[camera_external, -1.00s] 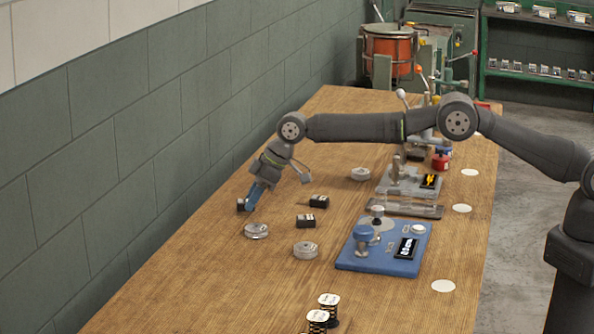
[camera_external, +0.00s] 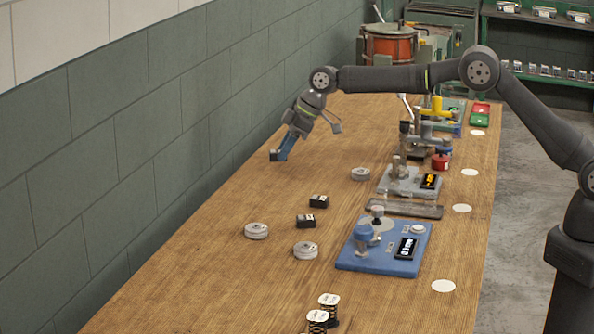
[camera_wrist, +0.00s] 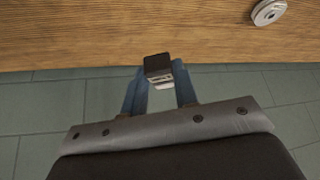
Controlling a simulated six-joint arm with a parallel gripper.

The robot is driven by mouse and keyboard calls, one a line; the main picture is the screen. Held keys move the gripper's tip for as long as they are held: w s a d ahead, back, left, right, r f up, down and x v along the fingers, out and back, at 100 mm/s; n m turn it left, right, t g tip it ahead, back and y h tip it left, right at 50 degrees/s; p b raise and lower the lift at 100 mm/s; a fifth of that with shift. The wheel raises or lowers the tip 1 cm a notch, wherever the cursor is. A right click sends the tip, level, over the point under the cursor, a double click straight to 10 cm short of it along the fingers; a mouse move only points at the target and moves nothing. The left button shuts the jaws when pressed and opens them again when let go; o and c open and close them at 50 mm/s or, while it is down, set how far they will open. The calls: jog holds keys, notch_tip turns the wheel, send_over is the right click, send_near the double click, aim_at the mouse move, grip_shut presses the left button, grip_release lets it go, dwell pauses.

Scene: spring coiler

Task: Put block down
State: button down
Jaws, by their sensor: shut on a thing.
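My gripper (camera_external: 278,155) is shut on a small black block (camera_wrist: 157,64) with a pale label face. In the wrist view the block sits between the tips of the two blue fingers, with the wooden table (camera_wrist: 120,35) beyond it. In the external view the held block (camera_external: 274,156) shows as a dark spot at the fingertips, raised above the wall side of the table. Two more black blocks lie on the table, one nearer the middle (camera_external: 319,201) and one closer to the camera (camera_external: 306,221).
Round grey discs lie on the table: one at left (camera_external: 256,231), one near the front (camera_external: 305,250), one farther back (camera_external: 360,174). A blue machine (camera_external: 382,247) and a grey machine (camera_external: 408,182) stand at right. Bare wood lies along the wall.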

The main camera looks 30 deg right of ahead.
jog(key=d+m+t+h, duration=0.15)
jog(key=d+m, duration=0.25)
jog(key=d, duration=2.1)
send_over(329, 191)
jog(key=s+d, duration=0.1)
jog(key=s, duration=0.1)
jog(key=shift+t, duration=0.25)
jog(key=f, duration=0.6)
jog(key=shift+w+d+f, duration=0.2)
jog(key=shift+w+f, duration=0.05)
jog(key=shift+a+f, duration=0.1)
jog(key=shift+f, duration=1.95)
jog(key=shift+f, duration=0.15)
jog(key=c, duration=1.1)
grip_release()
